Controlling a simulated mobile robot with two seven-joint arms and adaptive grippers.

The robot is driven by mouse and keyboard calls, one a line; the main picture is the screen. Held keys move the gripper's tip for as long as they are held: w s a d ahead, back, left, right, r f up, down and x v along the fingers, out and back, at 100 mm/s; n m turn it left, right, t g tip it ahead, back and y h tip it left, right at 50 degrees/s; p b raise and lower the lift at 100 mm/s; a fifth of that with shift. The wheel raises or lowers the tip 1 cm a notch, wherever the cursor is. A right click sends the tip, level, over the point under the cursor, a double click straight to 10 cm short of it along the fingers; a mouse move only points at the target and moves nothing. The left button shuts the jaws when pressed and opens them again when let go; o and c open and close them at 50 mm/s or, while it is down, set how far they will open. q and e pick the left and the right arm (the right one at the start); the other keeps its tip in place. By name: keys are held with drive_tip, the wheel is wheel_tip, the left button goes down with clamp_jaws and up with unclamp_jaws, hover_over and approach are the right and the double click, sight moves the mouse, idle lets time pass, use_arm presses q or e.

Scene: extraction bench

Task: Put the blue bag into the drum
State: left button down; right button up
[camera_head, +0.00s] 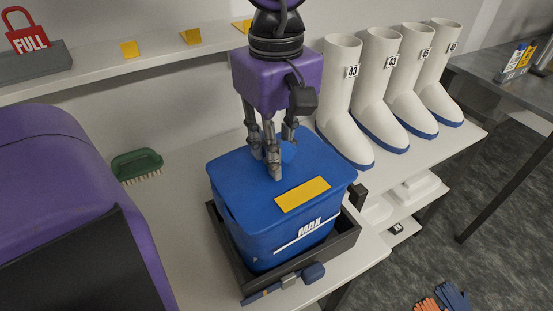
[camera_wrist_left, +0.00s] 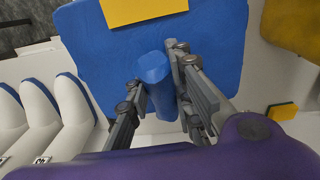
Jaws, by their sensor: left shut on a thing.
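A blue bin, perhaps the drum, (camera_head: 275,228) marked MAX stands in a dark tray (camera_head: 237,262) on the bench. Its flat blue lid (camera_head: 238,172) bears a yellow label (camera_head: 302,194) and lies on top; I cannot tell whether it is fully seated. My left gripper (camera_head: 273,158) points down over the lid, its fingers shut on the lid's blue knob. The left wrist view shows the fingers (camera_wrist_left: 155,70) around the knob (camera_wrist_left: 160,95) above the lid (camera_wrist_left: 215,45). I see no blue bag in either view. My right gripper is not in view.
Several white boots (camera_head: 348,110) with blue soles stand behind and right of the bin. A green brush (camera_head: 136,163) lies left of it. A blue-headed tool (camera_head: 290,281) lies along the tray's front edge. A red FULL tag (camera_head: 28,32) stands on the back shelf.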

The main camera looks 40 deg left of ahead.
use_arm(q)
drive_tip(key=shift+r+p, duration=0.3)
drive_tip(key=shift+r, duration=1.2)
drive_tip(key=shift+f+b, duration=0.1)
drive_tip(key=shift+b, duration=0.25)
